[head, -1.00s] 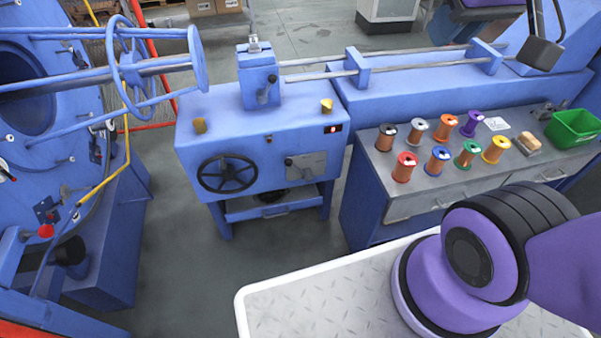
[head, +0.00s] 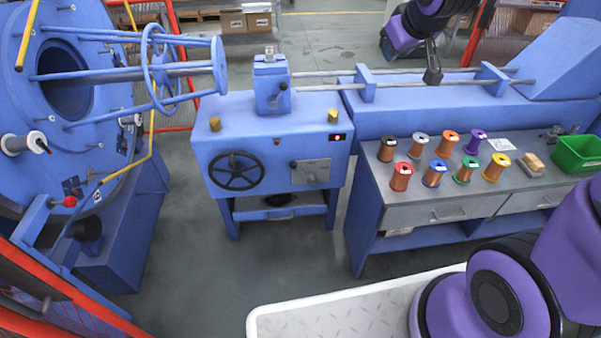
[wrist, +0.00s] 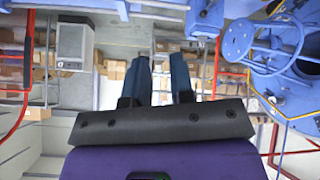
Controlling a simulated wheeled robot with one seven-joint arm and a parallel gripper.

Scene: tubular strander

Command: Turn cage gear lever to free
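The blue gear cabinet (head: 270,155) stands mid-frame in the head view. Its front has a black handwheel (head: 237,171) and a grey plate with a small dark lever (head: 297,165). A second lever with a black knob (head: 283,88) is on the raised block above. A red-knobbed lever (head: 70,201) sits at the left, by the large cage drum. No label is readable, so I cannot tell which is the cage gear lever. My gripper (head: 432,78) hangs over the rear rails, right of the cabinet, touching no lever. In the wrist view its two fingers (wrist: 160,62) are apart and empty.
The cage drum (head: 110,140) with its rods and spoked wheel fills the left. A bench (head: 395,222) with several coloured spools and a green bin (head: 578,153) is at the right. Red barriers stand at front left. Floor in front of the cabinet is clear.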

